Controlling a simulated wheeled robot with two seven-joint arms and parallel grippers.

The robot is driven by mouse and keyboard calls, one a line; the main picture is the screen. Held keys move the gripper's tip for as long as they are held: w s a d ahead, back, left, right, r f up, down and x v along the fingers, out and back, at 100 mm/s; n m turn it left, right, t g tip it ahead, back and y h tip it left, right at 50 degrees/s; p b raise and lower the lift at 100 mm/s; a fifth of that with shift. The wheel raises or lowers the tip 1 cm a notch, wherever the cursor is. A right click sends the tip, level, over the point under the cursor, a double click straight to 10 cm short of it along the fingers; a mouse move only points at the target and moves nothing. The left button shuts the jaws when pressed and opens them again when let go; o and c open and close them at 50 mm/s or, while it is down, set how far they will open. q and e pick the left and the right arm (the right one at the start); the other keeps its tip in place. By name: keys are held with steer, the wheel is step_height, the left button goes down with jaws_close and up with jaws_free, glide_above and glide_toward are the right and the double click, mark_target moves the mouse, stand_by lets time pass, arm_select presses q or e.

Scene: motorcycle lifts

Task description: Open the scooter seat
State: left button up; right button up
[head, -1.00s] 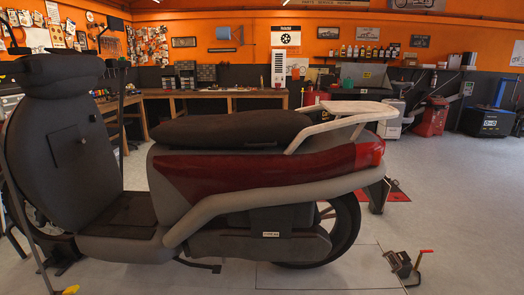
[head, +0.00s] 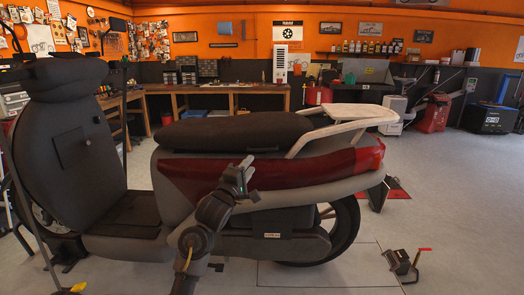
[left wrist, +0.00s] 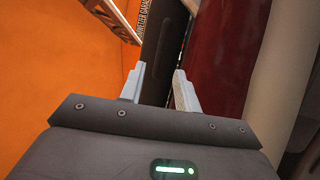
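The scooter (head: 300,205) stands side-on with its front to the left. Its long black seat (head: 235,130) lies flat and closed on the body, above the dark red side panel (head: 330,168). My left gripper (head: 247,162) is in front of this panel, just below the seat's side edge. In the left wrist view its two pale fingers (left wrist: 158,84) are spread with a gap between them. The dark seat (left wrist: 165,40) and red panel (left wrist: 228,35) show beyond the fingers. I see no clear contact. My right gripper is in neither view.
A pale rear rack (head: 355,114) rises behind the seat. The scooter's tall front section (head: 65,135) is at left. A small metal stand with a red handle (head: 402,262) is on the floor at right. A workbench (head: 215,92) runs along the back wall. The right floor is mostly clear.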

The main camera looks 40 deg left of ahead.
mark_target(262, 150)
arm_select(q)
steer(key=p+x, duration=0.2)
steer(key=x, duration=0.6)
steer(key=shift+w+r, duration=0.15)
steer(key=shift+w, duration=0.15)
steer(key=shift+x, duration=0.8)
jaws_close()
